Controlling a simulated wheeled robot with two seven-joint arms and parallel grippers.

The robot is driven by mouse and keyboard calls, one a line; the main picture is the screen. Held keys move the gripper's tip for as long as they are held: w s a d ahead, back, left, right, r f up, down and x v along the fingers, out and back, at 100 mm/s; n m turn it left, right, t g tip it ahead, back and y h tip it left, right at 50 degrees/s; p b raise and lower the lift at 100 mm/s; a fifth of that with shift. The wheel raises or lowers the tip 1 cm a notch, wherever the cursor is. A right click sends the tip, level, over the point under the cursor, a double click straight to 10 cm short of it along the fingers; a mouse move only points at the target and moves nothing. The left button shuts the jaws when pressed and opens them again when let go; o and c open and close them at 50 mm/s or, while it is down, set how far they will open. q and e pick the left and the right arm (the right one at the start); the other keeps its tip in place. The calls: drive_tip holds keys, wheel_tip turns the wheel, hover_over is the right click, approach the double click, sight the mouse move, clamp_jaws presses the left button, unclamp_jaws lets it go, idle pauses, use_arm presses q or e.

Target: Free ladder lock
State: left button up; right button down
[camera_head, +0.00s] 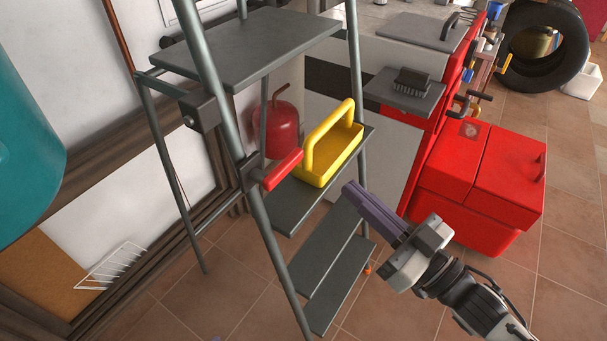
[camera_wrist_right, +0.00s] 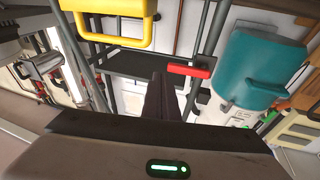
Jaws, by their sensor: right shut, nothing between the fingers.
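A grey metal step ladder (camera_head: 240,45) stands at the centre of the head view. Its lock has a red handle (camera_head: 283,169), which juts out from the ladder's side rail next to a middle step. The red handle also shows in the right wrist view (camera_wrist_right: 189,71), just right of my fingers. My right gripper (camera_head: 350,190) is shut and empty. It is in front of the ladder, to the right of the red handle and apart from it. In the right wrist view, the dark fingers (camera_wrist_right: 158,85) point toward the ladder. My left gripper is not in view.
A yellow tool carrier (camera_head: 318,172) sits on the ladder step beside the red handle. A teal tank (camera_head: 25,150) is at the left. A red canister (camera_head: 275,130) is behind the ladder. Tiled floor is open at lower right.

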wheel_tip(320, 180, up, 6)
drive_tip(key=s+a+n+g+y, duration=0.1)
drive_tip(key=s+n+g+y, duration=0.1)
drive_tip(key=n+y, duration=0.1)
drive_tip(key=shift+a+f+n+g+y, duration=0.2)
drive_tip(key=shift+a+n+g+y, duration=0.1)
drive_tip(key=shift+y, duration=0.5)
wheel_tip(320, 180, up, 4)
hover_over(278, 165)
drive_tip(key=d, duration=0.4)
drive_tip(key=f, duration=0.4)
drive_tip(key=shift+s+f, duration=0.3)
drive_tip(key=shift+f, duration=0.1)
drive_tip(key=shift+w+d, duration=0.1)
